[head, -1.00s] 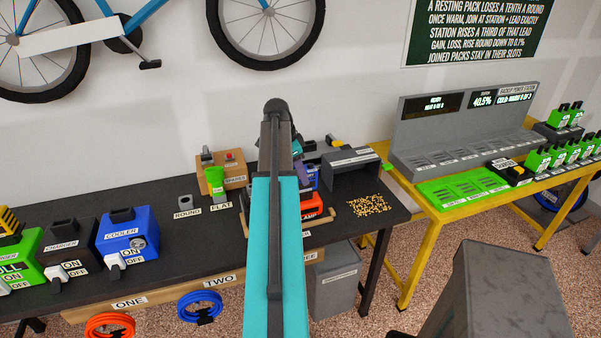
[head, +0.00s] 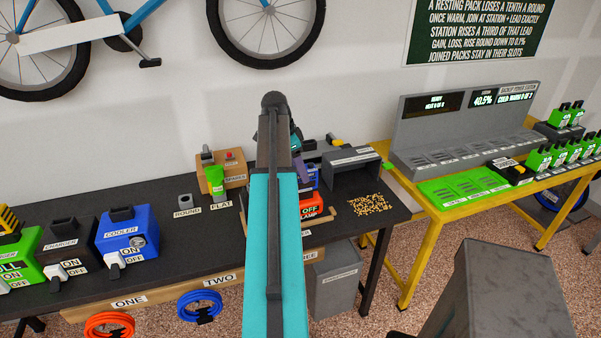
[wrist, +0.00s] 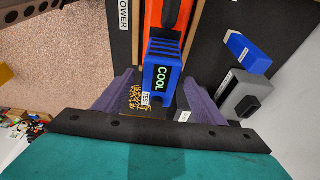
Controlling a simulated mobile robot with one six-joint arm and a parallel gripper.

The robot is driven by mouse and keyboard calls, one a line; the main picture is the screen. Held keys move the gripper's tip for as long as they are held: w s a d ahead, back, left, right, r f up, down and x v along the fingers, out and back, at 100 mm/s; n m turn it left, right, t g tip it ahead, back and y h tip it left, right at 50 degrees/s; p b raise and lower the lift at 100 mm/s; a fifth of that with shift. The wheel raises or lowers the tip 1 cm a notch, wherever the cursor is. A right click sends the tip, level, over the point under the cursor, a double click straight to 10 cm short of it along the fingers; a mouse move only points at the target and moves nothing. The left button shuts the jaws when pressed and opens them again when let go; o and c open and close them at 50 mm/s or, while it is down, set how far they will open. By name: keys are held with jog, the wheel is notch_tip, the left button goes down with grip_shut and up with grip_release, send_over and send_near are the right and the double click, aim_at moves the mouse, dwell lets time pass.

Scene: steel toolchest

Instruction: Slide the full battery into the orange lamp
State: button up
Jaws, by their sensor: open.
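In the wrist view an orange body (wrist: 167,12) lies beyond a blue block (wrist: 160,68) with a green COOL readout. A blue body beside the lamp also shows in the head view (head: 313,176). My gripper (wrist: 162,82) is open, with purple fingers on either side of the blue block. I cannot tell whether they touch it. I cannot make out for certain which thing is the full battery. A green piece (head: 214,181) leans near the FLAT label.
A grey box (head: 350,170) stands right of the lamp, with scattered yellow bits (head: 367,203) before it. The blue cooler (head: 127,232) and a charger (head: 66,246) stand at left. A power station (head: 465,135) sits on the yellow table. A blue bar (wrist: 248,52) lies beside a grey holder (wrist: 243,97).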

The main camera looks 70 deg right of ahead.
jog(key=b+v, duration=0.2)
jog(key=v, duration=0.9)
jog(key=shift+r+b, duration=0.35)
jog(key=shift+r, duration=0.05)
dwell(0.9)
